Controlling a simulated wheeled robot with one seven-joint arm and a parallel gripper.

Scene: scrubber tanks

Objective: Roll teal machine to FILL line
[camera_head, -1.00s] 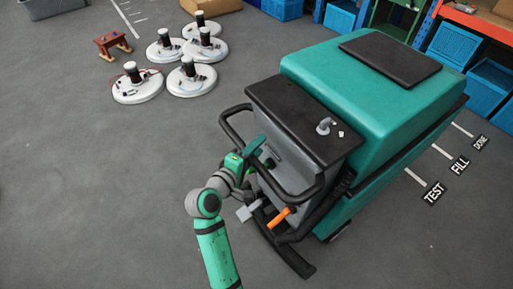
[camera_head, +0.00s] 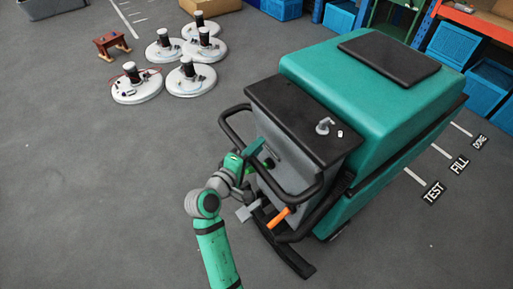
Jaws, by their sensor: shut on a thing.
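The teal machine (camera_head: 350,80) is a large scrubber with a black lid panel, a black rear console and a black looped handle (camera_head: 230,122). It stands right of centre on the grey floor. My gripper (camera_head: 262,155) reaches in at the machine's rear beside the handle. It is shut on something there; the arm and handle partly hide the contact. The FILL line (camera_head: 441,151) is a white floor mark at the machine's right side, with its label (camera_head: 460,166). It lies between the TEST line (camera_head: 414,177) and the DONE line (camera_head: 461,130).
Several round white pads with black tops (camera_head: 188,78) lie at upper left, near a small red-brown stool (camera_head: 112,44). Blue bins (camera_head: 491,88) and an orange shelf beam (camera_head: 470,17) stand at upper right. The floor at left and front is clear.

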